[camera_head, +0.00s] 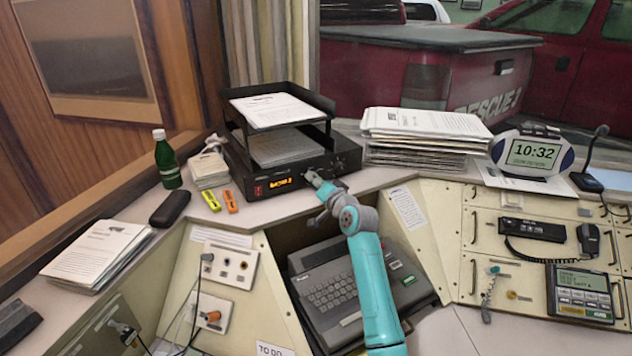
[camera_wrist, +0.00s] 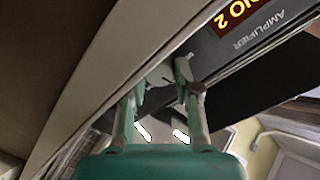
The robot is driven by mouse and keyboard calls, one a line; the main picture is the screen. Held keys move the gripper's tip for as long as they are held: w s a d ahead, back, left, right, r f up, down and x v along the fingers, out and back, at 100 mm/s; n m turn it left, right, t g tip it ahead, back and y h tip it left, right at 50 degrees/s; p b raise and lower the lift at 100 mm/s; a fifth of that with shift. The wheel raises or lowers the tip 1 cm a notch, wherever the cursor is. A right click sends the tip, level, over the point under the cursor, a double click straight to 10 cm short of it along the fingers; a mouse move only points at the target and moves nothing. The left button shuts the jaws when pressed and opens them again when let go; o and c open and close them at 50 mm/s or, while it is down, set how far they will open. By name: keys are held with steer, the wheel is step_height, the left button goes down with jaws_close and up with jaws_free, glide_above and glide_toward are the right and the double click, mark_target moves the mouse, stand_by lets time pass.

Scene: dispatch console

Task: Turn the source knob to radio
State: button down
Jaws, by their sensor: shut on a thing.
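The black amplifier (camera_head: 262,187) stands on the console ledge under a paper tray. Its lit orange display (camera_head: 281,183) also shows in the wrist view (camera_wrist: 243,14), where the visible end of the text reads "IO 2", above the word AMPLIFIER. My gripper (camera_head: 313,179) is at the amplifier's front panel, just right of the display. In the wrist view my gripper (camera_wrist: 160,80) has its two fingers against the panel, shut on the source knob. The knob itself is mostly hidden between the fingertips, so its pointer direction cannot be read.
A black two-level paper tray (camera_head: 327,103) sits on the amplifier. A paper stack (camera_head: 425,135) stands to the right, a green bottle (camera_head: 167,162) to the left. A keyboard unit (camera_head: 335,290) sits below my arm.

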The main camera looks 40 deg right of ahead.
steer(key=shift+m, duration=1.1)
